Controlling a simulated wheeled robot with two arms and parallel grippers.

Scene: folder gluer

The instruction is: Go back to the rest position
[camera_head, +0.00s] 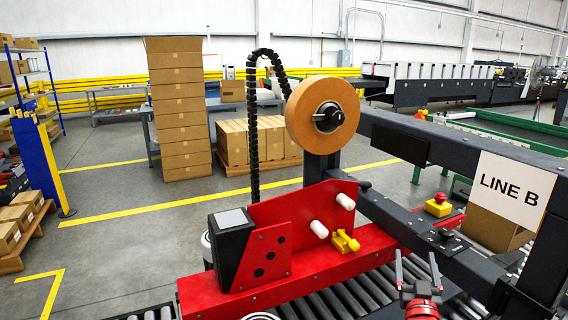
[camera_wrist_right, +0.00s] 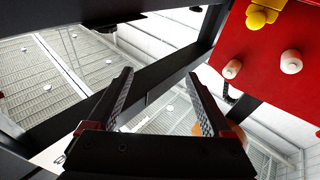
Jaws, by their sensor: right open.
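My right gripper (camera_head: 416,256) is at the lower right of the head view, in front of the red taping machine (camera_head: 330,265) and above the roller conveyor. Its two fingers point up and stand apart with nothing between them. The right wrist view also shows this gripper (camera_wrist_right: 158,76) open and empty. There the red machine panel (camera_wrist_right: 270,45) fills the upper right, apart from the fingers. My left gripper is not in view.
A tan tape roll (camera_head: 296,112) sits atop the machine. A dark beam with a LINE B sign (camera_head: 508,186) runs close on the right. A yellow part (camera_head: 345,241) and a red-and-yellow button (camera_head: 438,205) are near the gripper. A carton (camera_head: 490,228) is under the sign.

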